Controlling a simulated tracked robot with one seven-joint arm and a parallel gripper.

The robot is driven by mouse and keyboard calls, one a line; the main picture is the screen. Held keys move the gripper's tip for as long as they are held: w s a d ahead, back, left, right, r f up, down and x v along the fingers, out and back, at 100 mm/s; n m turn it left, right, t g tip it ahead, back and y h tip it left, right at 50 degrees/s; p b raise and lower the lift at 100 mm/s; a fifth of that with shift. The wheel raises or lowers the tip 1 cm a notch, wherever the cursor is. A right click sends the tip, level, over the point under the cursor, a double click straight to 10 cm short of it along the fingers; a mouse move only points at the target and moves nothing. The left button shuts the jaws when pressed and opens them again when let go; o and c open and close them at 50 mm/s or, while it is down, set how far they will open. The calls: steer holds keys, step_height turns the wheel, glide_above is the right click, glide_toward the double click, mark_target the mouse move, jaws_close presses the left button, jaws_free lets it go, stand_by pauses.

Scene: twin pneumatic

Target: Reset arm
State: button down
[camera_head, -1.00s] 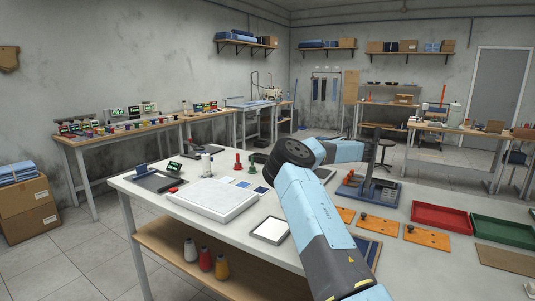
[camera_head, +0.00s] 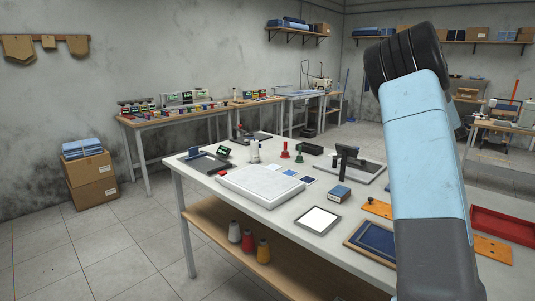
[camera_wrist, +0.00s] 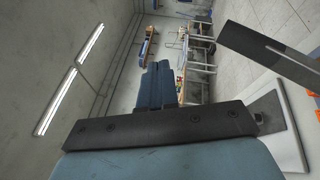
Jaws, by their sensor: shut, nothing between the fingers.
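My gripper (camera_wrist: 157,70) shows in the wrist view, its two blue fingers together beyond a black bolted plate. It is shut and empty, with nothing between the fingers. The view past it shows wall, ceiling lamps and floor turned sideways. In the head view my blue and grey arm stands upright at the right, over the near part of the white workbench (camera_head: 232,206). Its dark upper joint is high, above the bench. The gripper itself does not show in the head view.
The bench holds a white slab (camera_head: 260,187), a white framed pad (camera_head: 317,220), a blue panel (camera_head: 374,240), a black stand (camera_head: 347,158) and a red tray (camera_head: 505,226). Cardboard boxes (camera_head: 92,180) stand on the floor at left.

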steer(key=s+a+f+m+g+y, duration=0.2)
steer(key=s+a+m+g, duration=0.2)
steer(key=s+a, duration=0.8)
steer(key=s+a+f+m+g+y, duration=0.2)
steer(key=s+a+m, duration=0.5)
steer(key=s+a, duration=0.6)
steer(key=s+a+f+m+g+y, duration=0.3)
steer(key=s+a+m+g, duration=0.3)
steer(key=s+a, duration=0.7)
steer(key=s+f, duration=0.1)
steer(key=s, duration=1.1)
steer(key=shift+s+a+g, duration=0.15)
steer(key=shift+s+g, duration=0.15)
steer(key=shift+s, duration=0.1)
steer(key=shift+s+f, duration=0.1)
